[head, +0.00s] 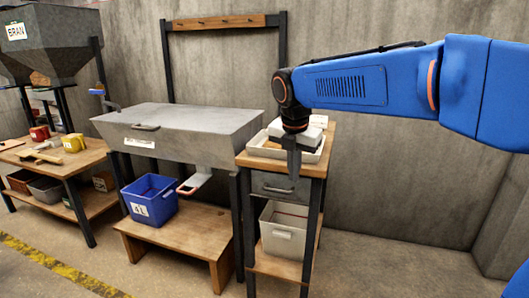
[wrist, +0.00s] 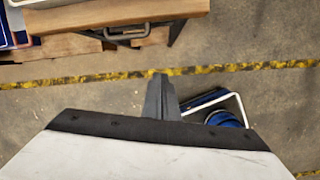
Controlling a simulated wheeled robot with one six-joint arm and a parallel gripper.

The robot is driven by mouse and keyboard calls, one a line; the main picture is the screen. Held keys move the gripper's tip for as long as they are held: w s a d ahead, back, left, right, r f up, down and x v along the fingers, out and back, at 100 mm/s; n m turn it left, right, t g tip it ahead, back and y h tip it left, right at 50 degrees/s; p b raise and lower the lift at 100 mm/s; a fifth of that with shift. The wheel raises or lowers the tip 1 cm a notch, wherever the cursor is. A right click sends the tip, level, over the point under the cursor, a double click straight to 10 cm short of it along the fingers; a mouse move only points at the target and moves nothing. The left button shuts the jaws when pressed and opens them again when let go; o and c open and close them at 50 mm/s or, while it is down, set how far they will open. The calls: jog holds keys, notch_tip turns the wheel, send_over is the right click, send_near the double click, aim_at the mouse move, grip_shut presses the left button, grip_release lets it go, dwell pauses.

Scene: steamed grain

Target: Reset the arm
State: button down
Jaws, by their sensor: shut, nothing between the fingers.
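My gripper (head: 294,172) hangs from the end of my blue arm, pointing down. In the head view it overlaps the front edge of the small wooden-topped drawer stand. Its fingers are together and hold nothing. In the wrist view the closed fingers (wrist: 160,82) stick out past the dark and white gripper body, with bare floor behind them. The stand's wooden top (wrist: 120,15) and drawer handle lie beyond the tips, apart from them.
The drawer stand (head: 313,168) bears a white tray (head: 316,156) with white items. Left of it are a grey lidded bin (head: 190,118), a blue crate (head: 150,198) on a low wooden platform (head: 195,232), and a workbench (head: 88,157). Floor at the right is clear.

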jog(key=s+d+f+m+t, duration=0.1)
jog(key=s+d+f+m, duration=0.3)
jog(key=s+d+m, duration=1.05)
jog(key=s+d+f+m, duration=0.1)
jog(key=s+f+m, duration=0.3)
jog(key=s+m, duration=0.3)
jog(key=s+d+f+m+t, duration=0.1)
jog(key=s+d+f+m, duration=0.1)
jog(key=s+f+m, duration=0.3)
jog(key=shift+s+d+f+m+y, duration=0.2)
jog(key=shift+s+f+m+y, duration=0.15)
jog(key=shift+s+m, duration=0.85)
jog(key=shift+w, duration=0.15)
